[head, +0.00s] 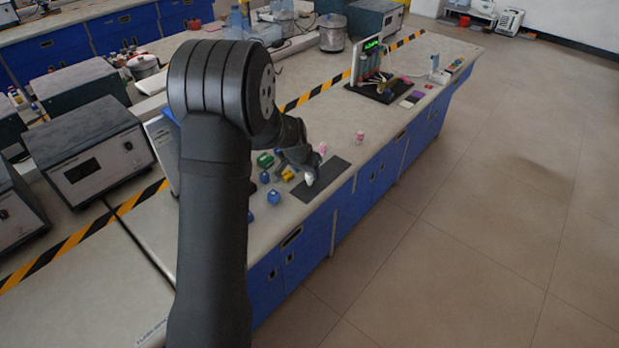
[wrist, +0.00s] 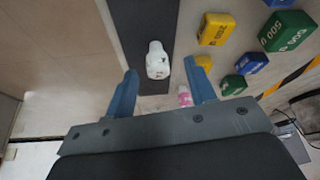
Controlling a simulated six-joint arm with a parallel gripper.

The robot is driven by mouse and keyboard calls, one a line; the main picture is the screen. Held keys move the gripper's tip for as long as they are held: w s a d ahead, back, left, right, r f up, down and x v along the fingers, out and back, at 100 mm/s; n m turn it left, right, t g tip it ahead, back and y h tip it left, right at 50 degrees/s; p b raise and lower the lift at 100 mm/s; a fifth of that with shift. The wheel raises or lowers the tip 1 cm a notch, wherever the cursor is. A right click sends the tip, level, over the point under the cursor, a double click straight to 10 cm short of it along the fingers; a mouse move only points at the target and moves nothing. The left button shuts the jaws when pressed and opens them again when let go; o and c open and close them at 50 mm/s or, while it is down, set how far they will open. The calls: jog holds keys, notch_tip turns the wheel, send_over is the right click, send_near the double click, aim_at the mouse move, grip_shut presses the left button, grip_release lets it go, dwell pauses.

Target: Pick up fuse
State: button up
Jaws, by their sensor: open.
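A small white piece (wrist: 157,60), which looks like the fuse, lies on a dark mat (wrist: 140,25). It has a narrower end and a few dark marks. In the head view the white piece (head: 309,178) shows at the mat's left part, just below my gripper (head: 304,168). In the wrist view my gripper (wrist: 160,68) is open, with one blue finger on each side of the piece. The gap between the fingers is empty or only lined up over the piece; I cannot tell the height. No finger visibly touches it.
A yellow block (wrist: 216,29), a green block (wrist: 287,30) and blue blocks (wrist: 251,63) stand beside the mat. A pink item (wrist: 184,96) is by the right finger; another pink item (head: 360,136) stands farther along the bench. The bench edge is close to the mat.

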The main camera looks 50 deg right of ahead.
aim_at(309, 176)
jog(key=x, duration=0.4)
jog(key=shift+s+d, duration=0.15)
jog(key=c, duration=1)
jog(key=shift+c, duration=0.3)
jog(key=shift+r, duration=0.15)
